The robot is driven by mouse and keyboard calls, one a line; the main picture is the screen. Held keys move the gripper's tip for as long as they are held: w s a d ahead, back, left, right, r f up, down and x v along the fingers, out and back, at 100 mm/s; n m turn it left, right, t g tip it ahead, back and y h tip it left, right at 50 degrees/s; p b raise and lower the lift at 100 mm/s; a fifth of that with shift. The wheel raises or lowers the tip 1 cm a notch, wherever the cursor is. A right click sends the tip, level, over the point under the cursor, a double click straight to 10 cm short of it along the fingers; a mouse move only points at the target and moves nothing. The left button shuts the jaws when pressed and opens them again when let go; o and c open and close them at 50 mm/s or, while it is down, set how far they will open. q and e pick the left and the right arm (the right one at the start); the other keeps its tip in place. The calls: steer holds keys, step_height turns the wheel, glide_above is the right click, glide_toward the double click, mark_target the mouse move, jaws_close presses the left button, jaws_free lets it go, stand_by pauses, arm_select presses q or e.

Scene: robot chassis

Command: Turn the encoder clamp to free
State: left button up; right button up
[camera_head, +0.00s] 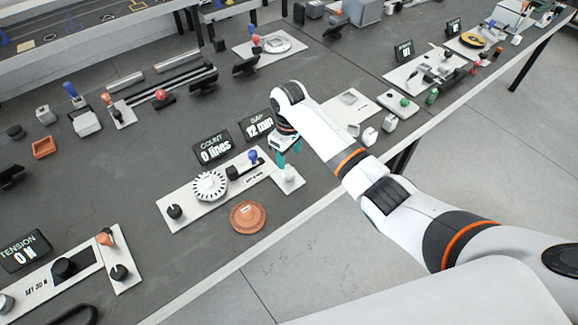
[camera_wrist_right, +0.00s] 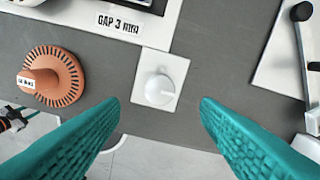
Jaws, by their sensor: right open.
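A small white square plate with a round white knob (camera_wrist_right: 160,88) lies ahead of my right fingers in the right wrist view; it looks like the encoder clamp, though no clamp label is readable. The knob's pointer line faces right. In the head view the plate (camera_head: 289,181) sits at the right end of the encoder panel (camera_head: 185,215), beside my right gripper (camera_head: 287,156). In the wrist view the teal fingers (camera_wrist_right: 160,122) are open, empty and apart from the knob. My left gripper is not in view.
An orange slotted disc (camera_head: 248,217) lies in front of the panel, near the bench edge. A white slotted wheel (camera_head: 209,186) and black knob (camera_head: 174,211) are on the panel. Displays reading COUNT (camera_head: 213,148) and GAP (camera_head: 258,126) stand behind. Other stations fill both sides.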

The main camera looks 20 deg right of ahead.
mark_target(289, 171)
step_height(289, 171, down, 7)
steer(key=shift+r, duration=0.1)
stand_by(0.3)
steer(key=c, duration=1)
